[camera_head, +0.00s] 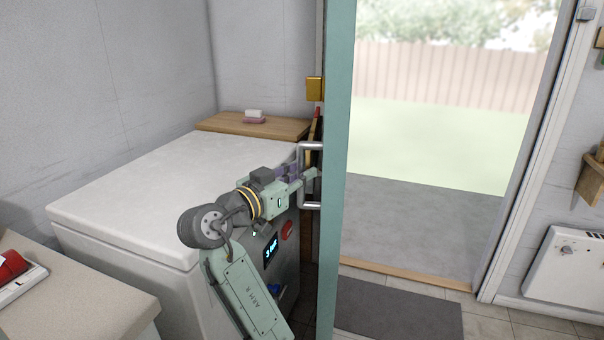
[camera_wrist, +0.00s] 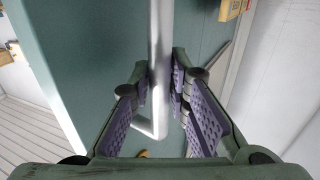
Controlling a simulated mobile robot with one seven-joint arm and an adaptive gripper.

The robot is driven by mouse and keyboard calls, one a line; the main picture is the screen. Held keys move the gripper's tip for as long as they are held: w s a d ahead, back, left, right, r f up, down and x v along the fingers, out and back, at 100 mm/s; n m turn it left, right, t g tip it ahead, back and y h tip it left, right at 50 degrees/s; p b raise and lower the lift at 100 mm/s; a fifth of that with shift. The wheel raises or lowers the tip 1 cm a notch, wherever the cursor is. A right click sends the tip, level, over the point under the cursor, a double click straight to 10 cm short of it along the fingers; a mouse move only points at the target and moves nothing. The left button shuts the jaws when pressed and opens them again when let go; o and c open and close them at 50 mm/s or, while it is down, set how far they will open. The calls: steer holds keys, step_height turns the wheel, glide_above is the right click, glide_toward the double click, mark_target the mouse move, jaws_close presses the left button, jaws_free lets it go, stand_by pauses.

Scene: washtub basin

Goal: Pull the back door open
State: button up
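The back door (camera_head: 337,170) is a teal panel seen nearly edge-on in the head view. It stands well open, swung into the room, with the doorway clear to its right. Its silver D-shaped handle (camera_head: 311,148) is on the left face, beside the washing machine. My gripper (camera_head: 309,175) is at the handle. In the wrist view the handle bar (camera_wrist: 159,30) runs between the two fingertips of my gripper (camera_wrist: 161,75), which close in on it from both sides. The teal door face (camera_wrist: 95,60) lies behind the bar.
A white washing machine (camera_head: 150,190) stands left of the door, close to my arm, with a wooden board (camera_head: 215,123) and soap (camera_head: 254,116) behind. A dark mat (camera_head: 395,310) lies before the doorway. A white heater (camera_head: 570,262) hangs at right.

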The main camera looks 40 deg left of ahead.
steer(key=o, duration=0.4)
steer(key=shift+c, duration=0.2)
steer(key=s, duration=1.2)
steer(key=shift+a, duration=0.4)
